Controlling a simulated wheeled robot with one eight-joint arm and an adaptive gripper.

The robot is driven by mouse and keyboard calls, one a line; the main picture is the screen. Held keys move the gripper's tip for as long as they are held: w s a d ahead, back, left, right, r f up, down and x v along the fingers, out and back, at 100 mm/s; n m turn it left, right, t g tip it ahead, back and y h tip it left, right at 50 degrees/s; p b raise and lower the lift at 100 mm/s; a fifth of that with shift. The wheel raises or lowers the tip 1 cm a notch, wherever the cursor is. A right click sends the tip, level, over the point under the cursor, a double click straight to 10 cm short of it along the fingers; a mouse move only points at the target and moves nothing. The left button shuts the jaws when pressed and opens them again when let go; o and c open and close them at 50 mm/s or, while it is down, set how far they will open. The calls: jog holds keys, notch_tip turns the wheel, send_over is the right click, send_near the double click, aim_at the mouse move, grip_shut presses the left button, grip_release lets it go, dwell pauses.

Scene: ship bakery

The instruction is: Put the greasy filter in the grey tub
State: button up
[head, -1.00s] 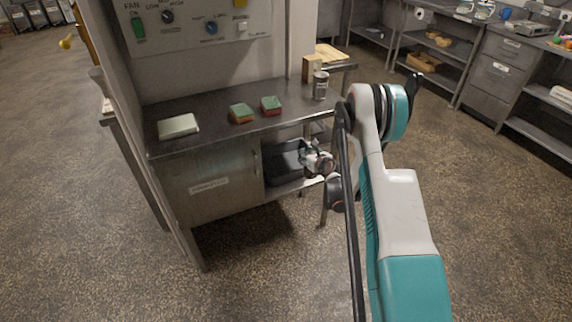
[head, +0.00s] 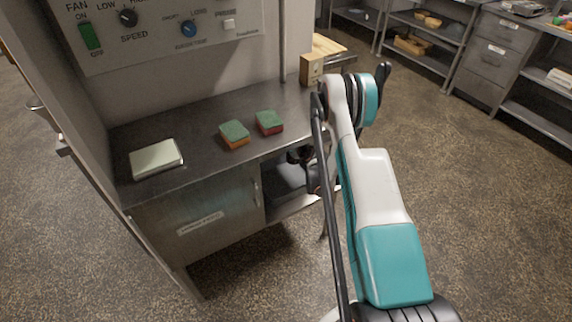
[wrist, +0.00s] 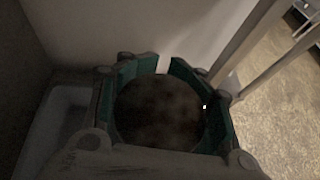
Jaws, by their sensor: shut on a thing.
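My gripper (wrist: 165,108) shows in the wrist view with its teal-lined fingers closed around a dark, mottled brown, round thing, which looks like the greasy filter (wrist: 158,112). A pale-rimmed grey container, seemingly the grey tub (wrist: 68,112), is at the left of the wrist view, beside and apart from the filter. In the head view my gripper (head: 300,155) is at the dark open bay under the counter, mostly hidden by the counter edge and my arm. The filter cannot be made out there.
The steel counter (head: 205,165) carries a pale flat block (head: 156,159) and two green-topped sponges (head: 234,135) (head: 269,122). A closed cabinet door (head: 205,215) is left of the open bay. Open floor lies right.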

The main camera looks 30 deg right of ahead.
notch_tip(320, 180, down, 8)
jog(key=b, duration=0.3)
jog(key=shift+f, duration=0.25)
jog(key=shift+f, duration=0.4)
jog(key=shift+f, duration=0.15)
jog(key=o, duration=1.6)
jog(key=shift+c, duration=0.2)
